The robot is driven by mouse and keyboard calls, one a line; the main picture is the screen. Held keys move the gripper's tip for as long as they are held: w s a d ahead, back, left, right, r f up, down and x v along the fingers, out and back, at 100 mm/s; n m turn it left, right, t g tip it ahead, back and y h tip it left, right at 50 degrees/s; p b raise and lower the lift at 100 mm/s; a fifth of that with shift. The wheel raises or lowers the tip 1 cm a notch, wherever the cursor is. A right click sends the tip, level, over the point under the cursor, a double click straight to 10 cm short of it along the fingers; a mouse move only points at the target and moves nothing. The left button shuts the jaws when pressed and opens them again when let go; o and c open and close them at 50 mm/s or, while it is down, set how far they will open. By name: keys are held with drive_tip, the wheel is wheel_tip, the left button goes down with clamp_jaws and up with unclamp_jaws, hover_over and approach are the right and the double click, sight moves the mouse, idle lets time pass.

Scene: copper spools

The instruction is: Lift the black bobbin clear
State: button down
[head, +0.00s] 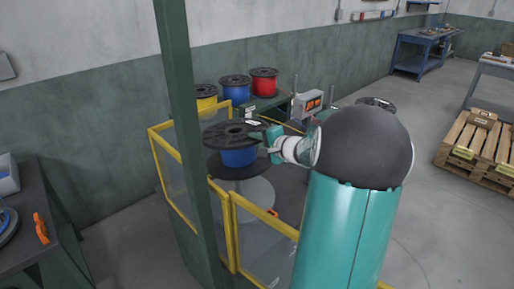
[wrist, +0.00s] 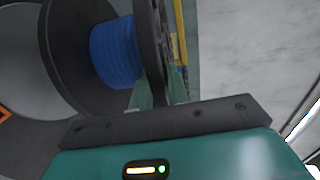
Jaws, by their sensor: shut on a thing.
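The black bobbin (head: 226,133) has dark flanges with a blue winding between them, and it stands upright in the head view. My gripper (head: 272,141) reaches it from the right and is shut on the rim of its upper flange. In the wrist view the bobbin (wrist: 75,55) fills the upper left, with its blue winding showing. My gripper's green fingers (wrist: 158,92) sit on either side of the near flange edge. A grey round stand (head: 252,195) is below the bobbin; I cannot tell whether there is a gap between them.
A yellow-framed guard (head: 233,228) and a dark green post (head: 180,110) stand in front and left. Yellow, blue and red spools (head: 264,82) stand behind. A box with an orange display (head: 308,104) is behind my gripper.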

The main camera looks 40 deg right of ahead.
drive_tip(key=r, duration=0.4)
drive_tip(key=shift+s+d+r, duration=0.15)
drive_tip(key=shift+d+r, duration=0.05)
drive_tip(key=shift+d, duration=0.05)
drive_tip(key=shift+s+a+r, duration=0.1)
drive_tip(key=shift+s+r, duration=0.05)
drive_tip(key=shift+r, duration=0.85)
drive_tip(key=shift+w+a, duration=0.1)
drive_tip(key=shift+w, duration=0.1)
drive_tip(key=shift+w+r, duration=0.3)
drive_tip(key=shift+r, duration=0.2)
drive_tip(key=shift+w+a+r, duration=0.1)
drive_tip(key=shift+w+r, duration=0.3)
drive_tip(key=shift+r, duration=0.35)
drive_tip(key=shift+w+r, duration=0.45)
drive_tip(key=shift+r, duration=0.3)
drive_tip(key=shift+w+a+r, duration=0.1)
drive_tip(key=shift+w+r, duration=0.3)
drive_tip(key=shift+r, duration=0.35)
